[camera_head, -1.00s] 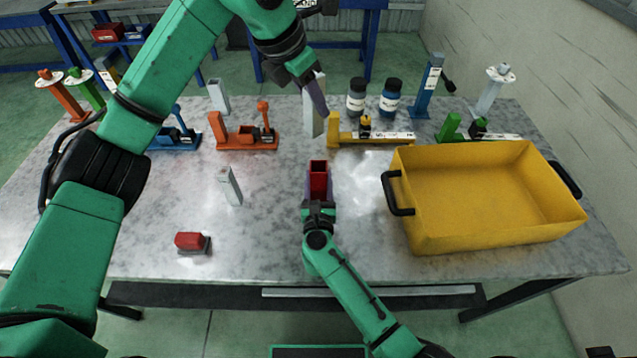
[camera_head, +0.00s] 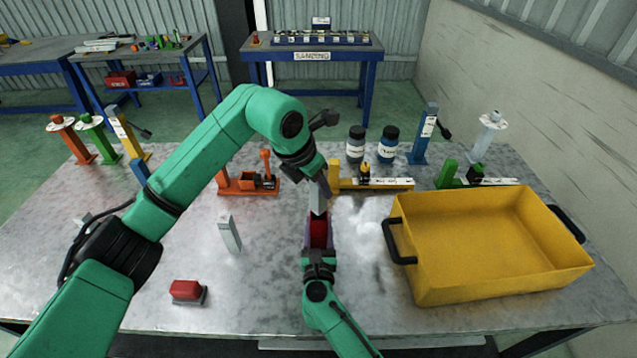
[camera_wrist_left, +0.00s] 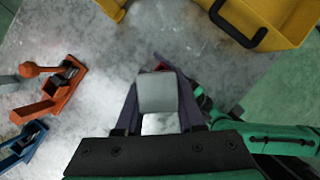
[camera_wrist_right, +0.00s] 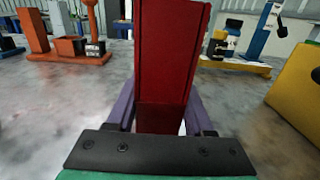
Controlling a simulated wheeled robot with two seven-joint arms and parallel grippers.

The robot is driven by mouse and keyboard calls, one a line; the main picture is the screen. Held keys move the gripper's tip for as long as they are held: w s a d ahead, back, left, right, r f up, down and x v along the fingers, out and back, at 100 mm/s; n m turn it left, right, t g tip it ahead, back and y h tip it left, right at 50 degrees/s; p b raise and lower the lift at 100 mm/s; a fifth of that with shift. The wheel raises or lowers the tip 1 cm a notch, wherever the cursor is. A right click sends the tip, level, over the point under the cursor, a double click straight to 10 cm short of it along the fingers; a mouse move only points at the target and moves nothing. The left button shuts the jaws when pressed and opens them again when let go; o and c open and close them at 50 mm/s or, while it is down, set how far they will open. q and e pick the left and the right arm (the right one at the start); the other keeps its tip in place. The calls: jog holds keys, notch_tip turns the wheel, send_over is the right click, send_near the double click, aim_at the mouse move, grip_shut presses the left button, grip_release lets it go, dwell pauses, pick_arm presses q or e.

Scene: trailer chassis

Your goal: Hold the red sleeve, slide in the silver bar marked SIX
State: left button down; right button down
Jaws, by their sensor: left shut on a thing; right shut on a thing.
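My left gripper (camera_head: 318,186) is shut on a silver bar (camera_head: 317,203), held upright above the table. The bar's end also shows between the fingers in the left wrist view (camera_wrist_left: 158,92). My right gripper (camera_head: 319,250) is shut on the red sleeve (camera_head: 318,232), which fills the middle of the right wrist view (camera_wrist_right: 168,60). In the head view the bar's lower end meets the sleeve's top edge. I cannot tell whether it is inside the opening. No marking on the held bar can be read.
Another silver bar (camera_head: 229,235) stands on the table at left. A red block (camera_head: 187,291) lies near the front. A yellow bin (camera_head: 425,285) takes up the right side. Clamps, two dark bottles (camera_head: 388,145) and coloured posts line the back.

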pick_arm(q)
jog(key=shift+f, duration=0.4)
jog(key=c, duration=0.5)
grip_release()
jog(key=shift+r, duration=0.1)
jog(key=shift+r, duration=0.4)
jog(key=v, duration=1.2)
jog(key=shift+r, duration=0.15)
jog(key=shift+o, duration=0.2)
